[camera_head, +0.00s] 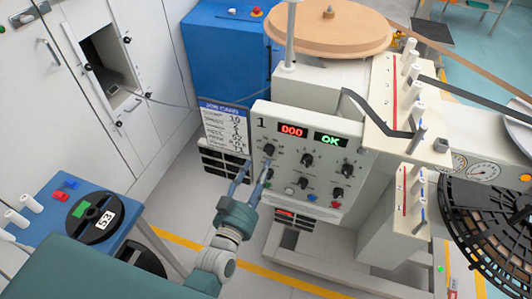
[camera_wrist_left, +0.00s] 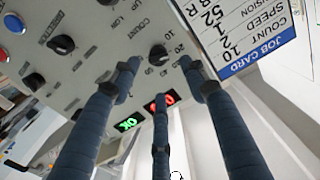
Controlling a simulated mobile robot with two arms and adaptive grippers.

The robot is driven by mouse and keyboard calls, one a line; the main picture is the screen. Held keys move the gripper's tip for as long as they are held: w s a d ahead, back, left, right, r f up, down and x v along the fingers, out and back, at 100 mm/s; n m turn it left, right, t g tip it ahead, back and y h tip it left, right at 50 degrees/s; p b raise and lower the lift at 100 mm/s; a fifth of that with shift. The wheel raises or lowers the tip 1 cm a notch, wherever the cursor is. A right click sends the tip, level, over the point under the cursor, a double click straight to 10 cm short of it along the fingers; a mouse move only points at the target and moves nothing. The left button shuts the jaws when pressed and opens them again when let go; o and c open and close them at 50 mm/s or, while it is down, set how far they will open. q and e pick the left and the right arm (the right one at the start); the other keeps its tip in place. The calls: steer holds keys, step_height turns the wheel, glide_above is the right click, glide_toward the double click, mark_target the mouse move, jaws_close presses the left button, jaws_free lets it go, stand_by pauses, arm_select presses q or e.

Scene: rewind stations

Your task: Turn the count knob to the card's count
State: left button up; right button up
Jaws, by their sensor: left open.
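The count knob (camera_head: 269,150) is the black upper-left knob on the cream panel (camera_head: 345,145), below the red display (camera_head: 292,131) reading 000. In the wrist view the knob (camera_wrist_left: 158,54) shows between and beyond the fingertips, apart from them, with numbers such as 10 and 20 beside it. Its pointer direction is too small to tell. My left gripper (camera_head: 255,170) is open and empty in front of the panel, its fingers pointing at the knob. The job card (camera_head: 225,127) hangs left of the panel; in the wrist view the card (camera_wrist_left: 250,35) appears to read count 10. My right gripper is out of view.
Other black knobs (camera_head: 307,159) and small coloured buttons lie close by on the panel. A green OK display (camera_head: 330,139) is lit. A blue bench (camera_head: 45,200) with a black reel (camera_head: 95,217) stands at left, and a black spool (camera_head: 490,225) at right.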

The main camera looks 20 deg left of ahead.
mark_target(267, 153)
arm_select(q)
steer(key=w+p, duration=0.1)
steer(key=w, duration=0.6)
steer(key=shift+d, duration=0.15)
jaws_close()
